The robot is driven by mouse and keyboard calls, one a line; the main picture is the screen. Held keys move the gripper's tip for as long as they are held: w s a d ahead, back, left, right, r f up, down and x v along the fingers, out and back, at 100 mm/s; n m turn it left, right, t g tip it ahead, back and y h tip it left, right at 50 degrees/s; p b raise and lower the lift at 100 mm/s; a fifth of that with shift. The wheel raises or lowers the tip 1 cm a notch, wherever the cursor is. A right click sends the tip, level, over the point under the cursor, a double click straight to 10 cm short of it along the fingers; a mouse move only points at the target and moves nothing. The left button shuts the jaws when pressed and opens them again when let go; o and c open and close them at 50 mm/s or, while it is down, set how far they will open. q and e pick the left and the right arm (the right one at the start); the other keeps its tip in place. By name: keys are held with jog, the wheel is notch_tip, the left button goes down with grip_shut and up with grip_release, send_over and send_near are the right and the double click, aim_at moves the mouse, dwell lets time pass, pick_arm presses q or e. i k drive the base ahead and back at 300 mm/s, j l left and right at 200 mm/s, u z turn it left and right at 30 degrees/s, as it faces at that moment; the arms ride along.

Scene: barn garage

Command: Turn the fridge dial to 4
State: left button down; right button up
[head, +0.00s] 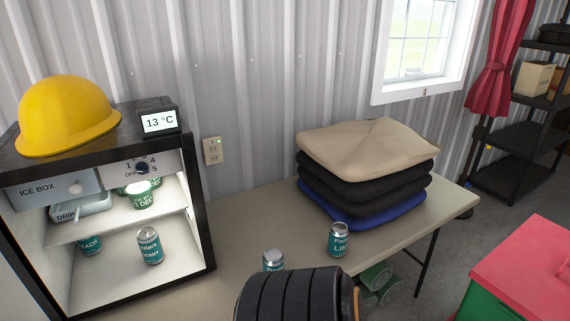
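The small fridge (208,222) stands open at the left, its lit inside facing me. Its dial (142,168) is a small dark knob on a light panel at the top of the inside, right of the ICE BOX flap (52,191). The figures 1, 4 and 5 are readable around it; the knob is too small to tell which one it points at. A display (160,121) on top of the fridge reads 13 °C. Neither gripper can be made out in the head view.
A yellow hard hat (66,115) sits on the fridge. Cans (149,246) stand inside it, and others (339,239) on the table (232,216). Folded cushions (365,150) are stacked behind. A black ribbed shape (293,297) covers the bottom middle. A red-lidded box (530,268) is right.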

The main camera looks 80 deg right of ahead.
aim_at(141, 167)
jog(key=j+z, duration=0.15)
jog(key=z, duration=0.65)
